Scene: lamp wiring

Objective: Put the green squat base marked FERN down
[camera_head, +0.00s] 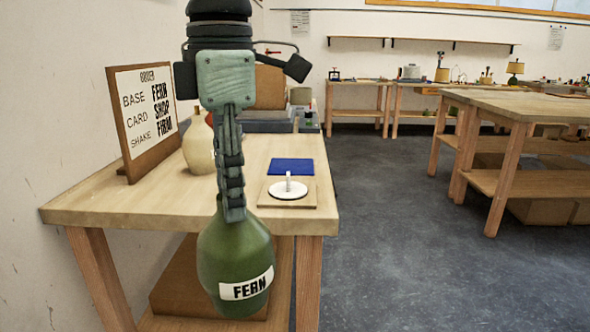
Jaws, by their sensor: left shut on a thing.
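The green squat base (234,268) has a white label reading FERN. My left gripper (233,212) comes down from above and is shut on the top of the base, hiding its neck. The base hangs about upright in front of the wooden workbench (120,205), its body below the level of the front edge in the picture. I see nothing supporting it from below. My right gripper is not in view.
An order board (145,115) reading BASE FERN, CARD SHOP, SHAKE FIRM stands on the bench's left. A cream vase (199,148), a blue mat (291,166) and a white disc with a peg (289,188) are on the bench. A box (175,290) sits below. Floor right is clear.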

